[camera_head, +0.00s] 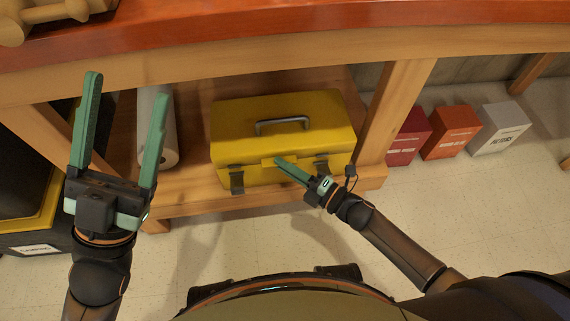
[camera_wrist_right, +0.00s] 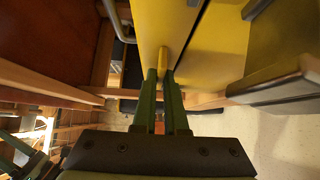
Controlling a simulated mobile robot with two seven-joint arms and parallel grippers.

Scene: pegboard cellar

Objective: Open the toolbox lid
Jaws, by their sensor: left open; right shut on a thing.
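The yellow toolbox (camera_head: 235,125) sits on the lower shelf of the workbench, with a grey handle (camera_head: 282,124) on top and two dark latches on its front. Its lid looks closed in the head view. My right gripper (camera_head: 279,163) is at the front of the toolbox, between the latches. In the right wrist view, the right gripper (camera_wrist_right: 164,75) is shut on a small yellow tab (camera_wrist_right: 163,58) on the lid's front edge. A dark seam runs beside the tab. My left gripper (camera_head: 125,95) is open and empty, raised at the left, away from the toolbox.
The red-brown bench top (camera_head: 300,30) overhangs the shelf. A wooden post (camera_head: 397,105) stands right of the toolbox, and a pale roll (camera_head: 157,125) stands to its left. Red, orange and grey boxes (camera_head: 500,128) are on the floor at right. The front floor is clear.

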